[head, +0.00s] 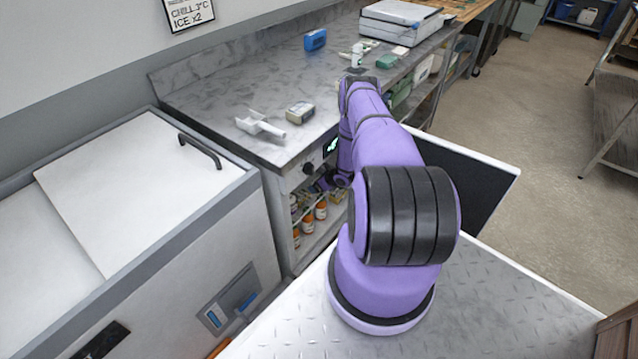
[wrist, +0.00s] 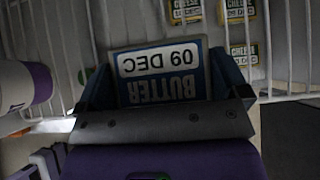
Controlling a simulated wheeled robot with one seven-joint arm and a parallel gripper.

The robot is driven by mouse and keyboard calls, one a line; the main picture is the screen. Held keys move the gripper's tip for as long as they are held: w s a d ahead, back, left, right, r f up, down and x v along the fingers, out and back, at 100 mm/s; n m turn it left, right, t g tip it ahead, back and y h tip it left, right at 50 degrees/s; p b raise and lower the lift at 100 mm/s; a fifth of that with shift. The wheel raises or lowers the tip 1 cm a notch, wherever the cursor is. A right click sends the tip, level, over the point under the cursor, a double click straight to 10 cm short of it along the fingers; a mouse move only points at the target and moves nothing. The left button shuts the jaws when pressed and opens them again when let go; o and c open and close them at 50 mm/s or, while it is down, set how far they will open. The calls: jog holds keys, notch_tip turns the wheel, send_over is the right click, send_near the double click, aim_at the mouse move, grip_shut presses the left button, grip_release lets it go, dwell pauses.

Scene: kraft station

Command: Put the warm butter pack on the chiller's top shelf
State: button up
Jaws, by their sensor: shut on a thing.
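My gripper (wrist: 160,88) is shut on a butter pack (wrist: 165,68), its blue fingers on both sides. The pack's label reads "BUTTER" and "09 DEC", upside down in the wrist view. White wire bars of a chiller shelf (wrist: 290,45) show behind it; I cannot tell which shelf this is, or whether the pack touches it.
Several cheese packs (wrist: 243,48) lie beyond the bars. A white and purple container (wrist: 20,88) is close at left. Orange-and-white bottles (head: 308,222) stand in the chiller; its open door (head: 470,182) is at right. A scoop (head: 258,125) and small pack (head: 300,111) lie on the counter.

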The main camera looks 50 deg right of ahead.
jog(key=shift+f, duration=0.1)
jog(key=o, duration=0.8)
jog(key=shift+v, duration=3.85)
